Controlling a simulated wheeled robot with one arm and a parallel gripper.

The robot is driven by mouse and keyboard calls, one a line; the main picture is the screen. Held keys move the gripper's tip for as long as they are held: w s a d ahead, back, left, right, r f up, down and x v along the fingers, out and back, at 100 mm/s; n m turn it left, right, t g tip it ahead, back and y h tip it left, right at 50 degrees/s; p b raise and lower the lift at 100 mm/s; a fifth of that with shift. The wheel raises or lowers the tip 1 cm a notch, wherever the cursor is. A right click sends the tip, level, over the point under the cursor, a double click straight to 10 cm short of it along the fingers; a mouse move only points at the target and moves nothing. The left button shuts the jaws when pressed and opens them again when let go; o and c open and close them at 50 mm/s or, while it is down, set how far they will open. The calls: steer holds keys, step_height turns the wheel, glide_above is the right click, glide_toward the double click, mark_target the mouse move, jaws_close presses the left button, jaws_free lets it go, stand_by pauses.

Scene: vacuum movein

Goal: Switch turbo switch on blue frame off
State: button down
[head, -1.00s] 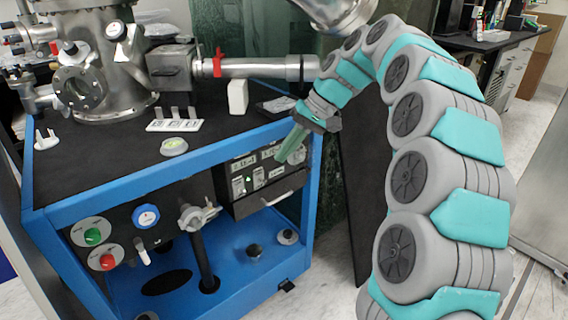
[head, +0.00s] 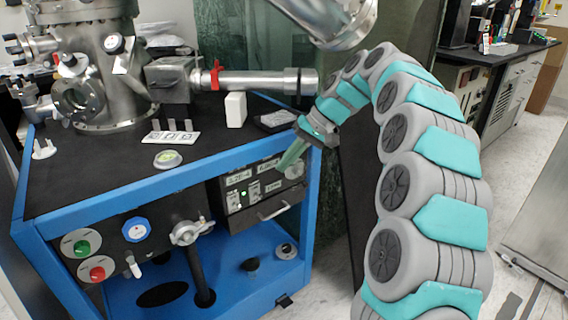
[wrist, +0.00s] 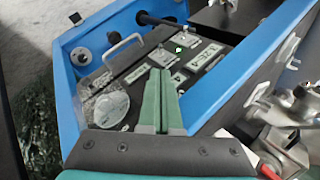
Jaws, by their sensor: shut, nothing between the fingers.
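The blue frame (head: 112,214) carries a dark control panel (head: 232,207) under its top, on the right of its front. The panel has labelled switches and a small green light (head: 243,194). In the wrist view the panel shows several pale switch plates and a lit green indicator (wrist: 179,50). I cannot tell which switch is the turbo switch. My gripper (head: 284,165) is shut and empty, its green fingers in front of the panel's upper right. In the wrist view the fingers (wrist: 161,80) point at the panel, near a round gauge-like disc (wrist: 107,106). I cannot tell whether they touch.
A handle (head: 272,212) sticks out below the panel switches. Green (head: 82,247) and red (head: 97,271) buttons, a blue round knob (head: 136,230) and a metal valve (head: 189,231) are on the left. A metal chamber and pipe (head: 250,79) stand above the frame.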

mark_target(259, 195)
steer(key=x, duration=0.8)
steer(key=shift+p, duration=0.3)
steer(key=shift+d+f+b, duration=0.1)
steer(key=shift+f+b, duration=0.05)
steer(key=shift+b, duration=0.35)
steer(key=shift+s+t+b, duration=0.1)
steer(key=shift+t+b, duration=0.3)
steer(key=shift+b, duration=0.15)
steer(key=shift+s+d+f+y+b, duration=0.1)
steer(key=shift+s+f+y+b, duration=0.1)
steer(key=shift+y+b, duration=0.45)
steer(key=t+y+b, duration=0.1)
steer(key=b, duration=0.2)
steer(key=f+n+t+y+b, duration=0.1)
steer(key=b, duration=0.3)
steer(key=s+n+t+y+b, duration=0.1)
steer(key=t+b, duration=0.1)
steer(key=b, duration=0.2)
steer(key=shift+d+f, duration=0.3)
steer(key=shift+d, duration=0.1)
